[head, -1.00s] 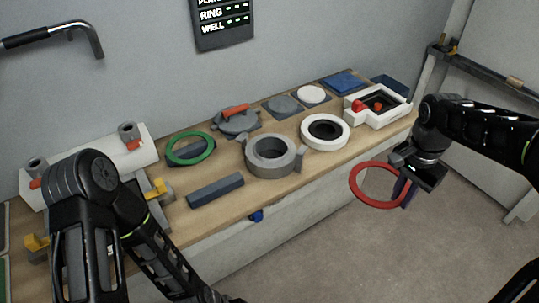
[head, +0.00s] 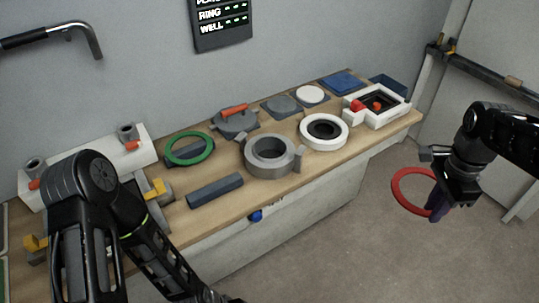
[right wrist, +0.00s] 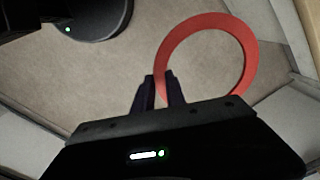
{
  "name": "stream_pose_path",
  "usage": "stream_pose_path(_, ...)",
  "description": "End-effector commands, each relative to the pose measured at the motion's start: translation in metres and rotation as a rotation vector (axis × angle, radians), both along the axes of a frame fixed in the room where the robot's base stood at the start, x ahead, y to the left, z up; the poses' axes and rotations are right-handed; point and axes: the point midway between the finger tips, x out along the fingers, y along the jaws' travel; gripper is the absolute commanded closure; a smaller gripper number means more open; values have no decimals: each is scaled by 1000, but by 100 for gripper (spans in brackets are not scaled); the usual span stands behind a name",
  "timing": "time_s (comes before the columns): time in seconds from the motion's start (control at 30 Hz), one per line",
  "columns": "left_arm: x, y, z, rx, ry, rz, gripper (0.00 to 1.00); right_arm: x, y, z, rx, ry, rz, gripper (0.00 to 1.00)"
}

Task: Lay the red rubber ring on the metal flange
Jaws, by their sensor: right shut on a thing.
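The red rubber ring (head: 397,188) is in my right gripper (head: 437,205), which is shut on its rim. The ring hangs over the floor, to the right of the bench and apart from it. In the right wrist view the ring (right wrist: 251,55) extends up and right from between the fingertips (right wrist: 161,82), its open middle showing floor. The metal flange (head: 285,168) is a grey, thick round collar with side lugs, standing on the bench near its front edge. Its open top is uncovered. My left arm shows at the lower left, but its gripper is not visible.
A white ring-shaped part (head: 340,138) stands right of the flange. A green ring (head: 207,157) and a dark grey bar (head: 215,190) lie left of it. A white box with red parts (head: 397,113) is at the bench's right end. Floor space is clear around my right gripper.

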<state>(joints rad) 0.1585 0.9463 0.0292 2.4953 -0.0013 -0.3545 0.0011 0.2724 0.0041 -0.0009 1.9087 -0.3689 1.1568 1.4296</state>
Motion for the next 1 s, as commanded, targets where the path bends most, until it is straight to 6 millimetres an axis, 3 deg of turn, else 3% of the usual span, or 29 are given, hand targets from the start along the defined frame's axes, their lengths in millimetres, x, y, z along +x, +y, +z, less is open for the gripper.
stream_pose_path(0.37, 0, 0, 0, 0, 0, 0, 64, 0, 0, 0, 0, 0, 4, 100)
stream_pose_path(0.53, 0, 0, 0, 0, 0, 0, 64, 14, 12, -5, 1, 1, 133, 100)
stream_pose_path(0.67, 0, 0, 0, 0, 0, 0, 64, 40, 39, -16, 3, 2, 418, 100)
stream_pose_path(0.8, 0, 0, 0, 0, 0, 0, 64, 74, 86, -32, 5, 2, 847, 100)
stream_pose_path(1.0, 0, 0, 0, 0, 0, 0, 64, 107, 151, -55, 2, 1, 1386, 100)
